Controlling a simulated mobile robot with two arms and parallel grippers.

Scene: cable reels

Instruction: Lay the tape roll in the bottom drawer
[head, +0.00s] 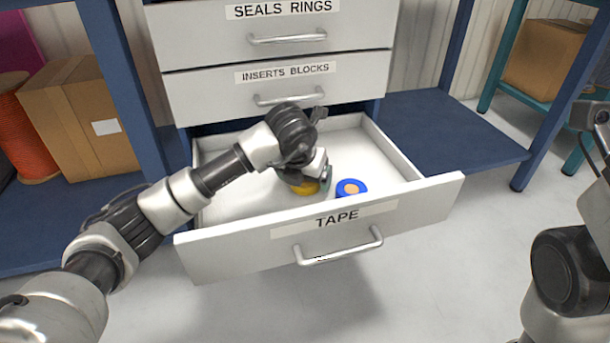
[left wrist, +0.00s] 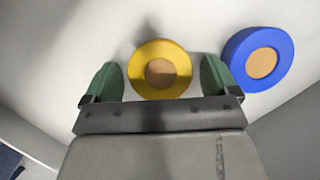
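The bottom drawer (head: 408,205), labelled TAPE, is pulled out. A yellow tape roll (head: 305,188) with a tan core lies flat on its floor, partly hidden by my left gripper in the head view. My left gripper (head: 313,181) reaches down into the drawer. In the left wrist view the yellow roll (left wrist: 160,69) sits between the two green fingertips, with a narrow gap on each side, so the gripper looks open around it. A blue tape roll (head: 351,188) lies just right of the gripper; it also shows in the left wrist view (left wrist: 258,60). My right gripper is out of view.
Two shut drawers, SEALS RINGS (head: 280,30) and INSERTS BLOCKS (head: 285,85), are above. Blue shelves flank the cabinet. A cardboard box (head: 85,115) and an orange cable reel (head: 25,135) stand at left. The drawer's back right is free.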

